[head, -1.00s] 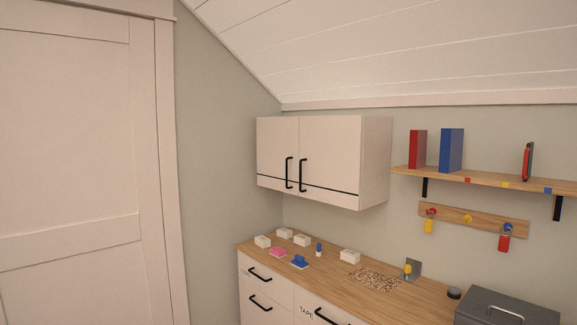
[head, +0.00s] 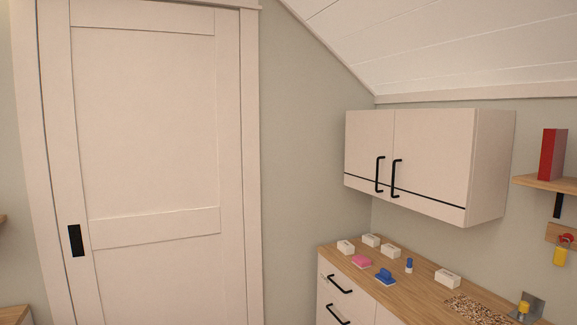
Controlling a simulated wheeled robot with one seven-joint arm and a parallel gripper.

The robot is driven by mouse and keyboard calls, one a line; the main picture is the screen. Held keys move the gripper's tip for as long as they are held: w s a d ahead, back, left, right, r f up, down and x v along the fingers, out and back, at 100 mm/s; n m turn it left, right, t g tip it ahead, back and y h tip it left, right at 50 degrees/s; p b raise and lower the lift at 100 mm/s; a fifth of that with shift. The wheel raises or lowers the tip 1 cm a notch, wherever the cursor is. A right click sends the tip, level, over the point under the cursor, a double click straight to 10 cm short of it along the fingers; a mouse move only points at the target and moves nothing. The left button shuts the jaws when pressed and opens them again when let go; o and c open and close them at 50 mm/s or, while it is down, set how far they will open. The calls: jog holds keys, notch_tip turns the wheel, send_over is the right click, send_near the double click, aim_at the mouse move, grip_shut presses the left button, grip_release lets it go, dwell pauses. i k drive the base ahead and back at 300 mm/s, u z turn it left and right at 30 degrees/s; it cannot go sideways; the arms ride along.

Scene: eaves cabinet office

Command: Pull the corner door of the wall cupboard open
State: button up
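The white wall cupboard (head: 492,170) hangs on the right above the counter, below the sloped ceiling. It has two doors, both shut. The left door (head: 367,145), beside the room corner, has a black vertical bar handle (head: 379,174) near its right edge. The right door (head: 435,150) has a matching black handle (head: 396,178) near its left edge. A thin black line runs across the lower part of both doors. My gripper is not in view.
A wooden counter (head: 428,295) with white drawers stands below the cupboard. Several white boxes, a pink item (head: 362,262) and a blue item (head: 385,277) lie on it. A shelf (head: 548,184) with a red binder (head: 552,155) is at right. A large white door (head: 150,130) fills the left.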

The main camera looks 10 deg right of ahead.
aim_at(370, 133)
jog(key=u, duration=0.45)
jog(key=i, duration=1.55)
jog(key=z, duration=0.4)
jog(key=i, duration=1.1)
jog(key=z, duration=1.45)
jog(key=i, duration=0.5)
jog(key=z, duration=0.5)
